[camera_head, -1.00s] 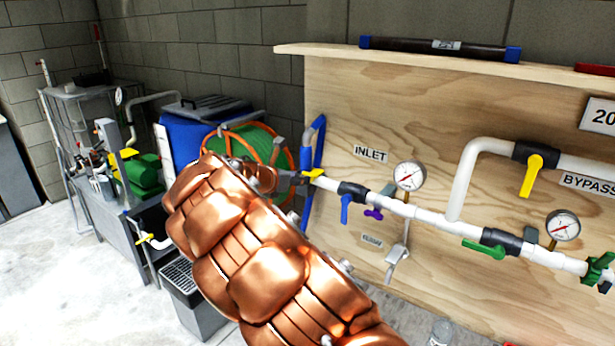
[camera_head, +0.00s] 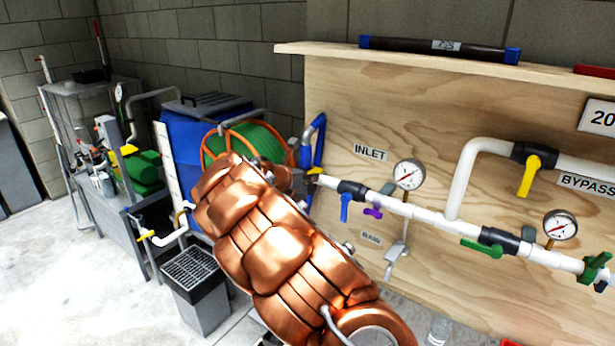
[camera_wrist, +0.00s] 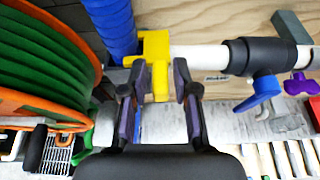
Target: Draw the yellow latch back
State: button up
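The yellow latch (camera_wrist: 154,48) sits at the left end of the white inlet pipe, beside the blue hose, in the wrist view. It also shows small at the pipe's left end in the head view (camera_head: 316,171). My gripper (camera_wrist: 160,76) is open, with one dark finger on each side of the latch's lower tab. Narrow gaps seem to remain between the fingers and the tab. In the head view my copper arm hides most of my gripper.
A blue-handled valve (camera_wrist: 265,88) and a purple handle (camera_wrist: 298,84) lie right of the latch. A green hose reel with an orange rim (camera_wrist: 80,38) stands close on the left. A grey bin (camera_head: 198,290) stands on the floor below.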

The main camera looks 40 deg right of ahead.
grip_shut()
jog(key=shift+s, duration=0.1)
dwell(0.3)
jog(key=shift+s+d, duration=0.35)
jog(key=shift+s, duration=0.5)
jog(key=shift+s+d, duration=0.1)
jog(key=shift+s, duration=0.05)
jog(key=shift+o, duration=1.7)
grip_release()
jog(key=shift+s, duration=0.1)
